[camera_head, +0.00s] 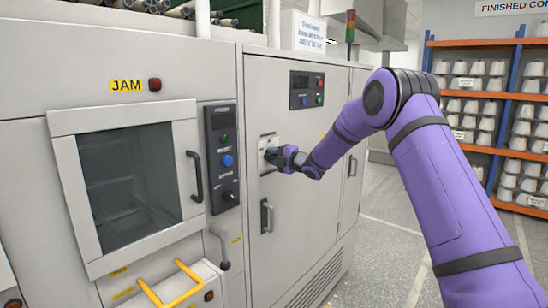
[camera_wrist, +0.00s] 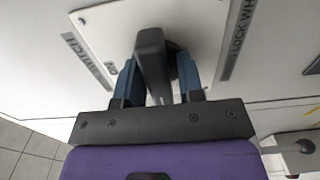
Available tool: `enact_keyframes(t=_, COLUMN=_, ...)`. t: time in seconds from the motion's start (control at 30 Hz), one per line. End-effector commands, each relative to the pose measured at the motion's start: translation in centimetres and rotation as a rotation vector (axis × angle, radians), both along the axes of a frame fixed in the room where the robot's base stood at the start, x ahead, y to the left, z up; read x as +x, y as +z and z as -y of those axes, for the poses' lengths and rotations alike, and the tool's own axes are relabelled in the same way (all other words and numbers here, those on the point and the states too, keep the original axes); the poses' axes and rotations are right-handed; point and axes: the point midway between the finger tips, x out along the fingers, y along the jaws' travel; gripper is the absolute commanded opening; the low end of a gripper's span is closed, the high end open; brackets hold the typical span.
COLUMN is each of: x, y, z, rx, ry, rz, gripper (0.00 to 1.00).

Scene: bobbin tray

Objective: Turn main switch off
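The main switch has a dark grey lever handle (camera_wrist: 150,52) on a pale square plate (camera_wrist: 105,25), mounted on the grey cabinet front. In the head view its plate (camera_head: 267,142) shows on the cabinet's left door, mostly behind my gripper (camera_head: 274,156). In the wrist view my gripper (camera_wrist: 158,75) has its two blue fingers on either side of the handle. A gap shows between the handle and the right finger; the left finger is very close to it, and contact is unclear. Labels beside the plate are partly cut off.
A control panel (camera_head: 306,90) with buttons is above the switch, and a door handle (camera_head: 267,215) is below it. At left are a windowed door (camera_head: 130,180), a button panel (camera_head: 222,155) and a yellow handle (camera_head: 170,290). Bobbin shelves (camera_head: 490,110) stand at right beyond open floor.

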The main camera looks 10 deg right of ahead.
Motion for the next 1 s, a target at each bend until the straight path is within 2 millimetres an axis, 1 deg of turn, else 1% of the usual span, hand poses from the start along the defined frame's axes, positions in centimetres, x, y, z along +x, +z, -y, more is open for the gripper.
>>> enact_keyframes(t=0.33, x=-0.1, y=0.1, z=0.0, rx=0.001, ry=0.0, rz=0.0, gripper=0.47)
enact_keyframes(t=0.47, x=-0.9, y=0.1, z=0.7, rx=0.001, ry=-0.001, rz=-0.001, gripper=0.47)
enact_keyframes(t=0.57, x=-2.1, y=0.1, z=1.6, rx=0.002, ry=-0.001, rz=-0.001, gripper=0.47)
enact_keyframes(t=0.8, x=-5.8, y=0.1, z=4.3, rx=0.001, ry=-0.001, rz=-0.001, gripper=0.47)
enact_keyframes(t=1.0, x=-8.0, y=0.0, z=5.8, rx=0.0, ry=-0.001, rz=-0.001, gripper=0.47)
